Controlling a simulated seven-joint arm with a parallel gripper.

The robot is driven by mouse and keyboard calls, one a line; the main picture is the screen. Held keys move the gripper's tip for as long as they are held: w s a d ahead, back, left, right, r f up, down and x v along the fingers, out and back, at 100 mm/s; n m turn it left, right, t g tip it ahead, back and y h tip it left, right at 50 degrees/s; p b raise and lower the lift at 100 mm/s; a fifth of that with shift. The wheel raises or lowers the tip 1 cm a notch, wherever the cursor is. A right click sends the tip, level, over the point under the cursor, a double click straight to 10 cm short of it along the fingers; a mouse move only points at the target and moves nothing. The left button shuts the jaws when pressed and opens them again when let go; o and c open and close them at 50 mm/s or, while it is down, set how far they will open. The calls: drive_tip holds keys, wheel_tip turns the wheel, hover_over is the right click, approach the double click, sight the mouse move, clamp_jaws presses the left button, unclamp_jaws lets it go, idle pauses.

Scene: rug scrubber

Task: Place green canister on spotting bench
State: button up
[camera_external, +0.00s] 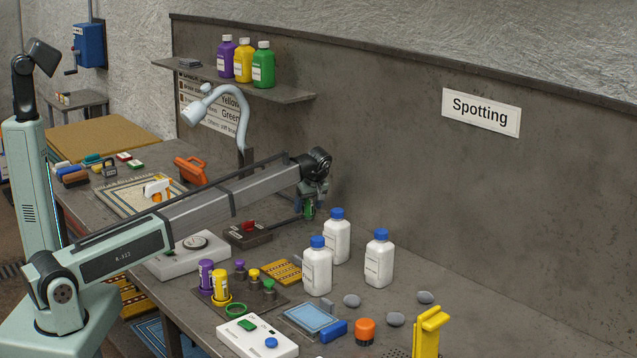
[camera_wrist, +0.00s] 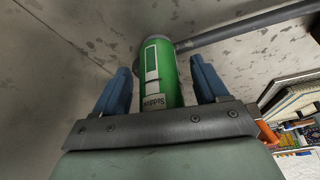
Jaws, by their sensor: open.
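The green canister (camera_wrist: 160,72) stands between the two blue fingers in the wrist view, with a white label and lettering near its lower end. My gripper (camera_wrist: 159,66) is open around it, with a visible gap on each side. In the external view a small part of the green canister (camera_external: 309,209) shows at my gripper (camera_external: 307,198), above the grey spotting bench (camera_external: 185,302). A grey rod reaches to the canister's upper part in the wrist view; whether it is fixed to it I cannot tell.
A dark device with a red part (camera_external: 247,232) sits left of my gripper. White bottles with blue caps (camera_external: 317,270) stand to the right. A rack of purple and yellow containers (camera_external: 222,285) is in front. A shelf (camera_external: 240,85) holds purple, yellow and green bottles.

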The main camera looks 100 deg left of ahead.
drive_tip(key=v, duration=1.2)
drive_tip(key=shift+o, duration=0.4)
drive_tip(key=shift+a+r, duration=0.1)
drive_tip(key=shift+r, duration=0.05)
idle(0.9)
drive_tip(key=shift+o, duration=0.8)
drive_tip(key=shift+d, duration=0.25)
drive_tip(key=shift+o, duration=1.3)
drive_tip(key=d+m+t+y, duration=0.1)
drive_tip(key=d+m+t, duration=0.1)
drive_tip(key=d+m, duration=0.6)
drive_tip(key=shift+w+d+r+m, duration=0.2)
drive_tip(key=shift+d+r+m, duration=0.15)
drive_tip(key=shift+d, duration=0.85)
drive_tip(key=s+d+r+m+t+y, duration=0.1)
drive_tip(key=s+d+m+t, duration=0.15)
drive_tip(key=d+m, duration=1)
drive_tip(key=s+d+r+m+t, duration=0.1)
drive_tip(key=d+m+t, duration=0.3)
drive_tip(key=d+m, duration=0.9)
drive_tip(key=w+a+f+n, duration=0.1)
drive_tip(key=w+a+f, duration=0.3)
drive_tip(key=f, duration=0.3)
drive_tip(key=shift+w+a+f, duration=0.15)
drive_tip(key=shift+w+a, duration=0.1)
drive_tip(key=shift+w, duration=0.05)
